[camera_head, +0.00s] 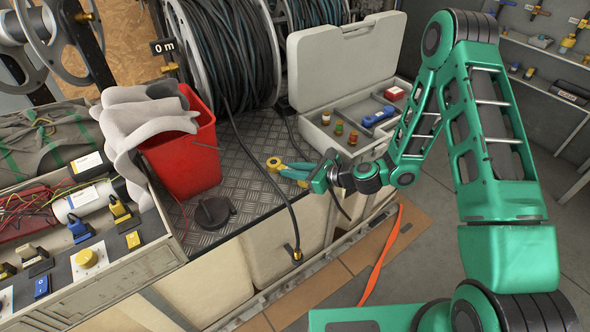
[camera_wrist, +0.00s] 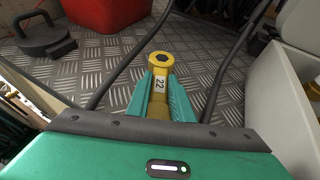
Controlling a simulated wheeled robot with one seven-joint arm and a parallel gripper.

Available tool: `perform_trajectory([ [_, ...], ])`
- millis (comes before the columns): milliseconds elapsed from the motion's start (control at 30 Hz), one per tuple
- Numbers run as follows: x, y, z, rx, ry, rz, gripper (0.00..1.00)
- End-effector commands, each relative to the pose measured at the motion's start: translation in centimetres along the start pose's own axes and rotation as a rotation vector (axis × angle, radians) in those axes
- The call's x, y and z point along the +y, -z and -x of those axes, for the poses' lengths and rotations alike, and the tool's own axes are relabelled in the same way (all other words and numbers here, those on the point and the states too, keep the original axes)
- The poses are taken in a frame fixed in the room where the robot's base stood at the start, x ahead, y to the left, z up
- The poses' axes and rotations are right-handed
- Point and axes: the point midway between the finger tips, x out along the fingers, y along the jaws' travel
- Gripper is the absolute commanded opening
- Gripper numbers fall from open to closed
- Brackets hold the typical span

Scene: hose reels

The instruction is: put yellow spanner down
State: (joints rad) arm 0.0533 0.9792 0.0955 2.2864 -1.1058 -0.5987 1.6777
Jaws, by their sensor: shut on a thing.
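The yellow spanner (camera_wrist: 159,82) has a ring head and a white label reading 22. It also shows in the head view, with its ring end (camera_head: 273,163) pointing left. My gripper (camera_wrist: 161,100) is shut on its shaft, with one green finger on each side. In the head view my gripper (camera_head: 298,172) is over the diamond-plate metal deck (camera_head: 242,185), near its right edge. I cannot tell whether the spanner touches the deck.
A red bucket (camera_head: 187,150) with grey cloth stands left on the deck. A dark hose (camera_head: 262,172) runs across the deck beside the spanner. An open grey toolbox (camera_head: 318,128) stands right, a hose reel (camera_head: 232,60) behind.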

Motion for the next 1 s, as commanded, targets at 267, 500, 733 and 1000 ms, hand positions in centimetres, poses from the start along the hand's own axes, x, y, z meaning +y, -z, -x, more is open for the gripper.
perform_trajectory([
  [267, 0.1, 0.1, -0.1, 0.000, -0.001, 0.000, 0.00],
  [500, 0.1, 0.1, -0.1, 0.000, -0.001, 0.001, 0.39],
  [733, 0.1, -0.1, 0.2, 0.000, -0.001, 0.001, 0.39],
  [1000, -0.1, 0.0, 4.5, 0.002, 0.003, -0.002, 0.39],
])
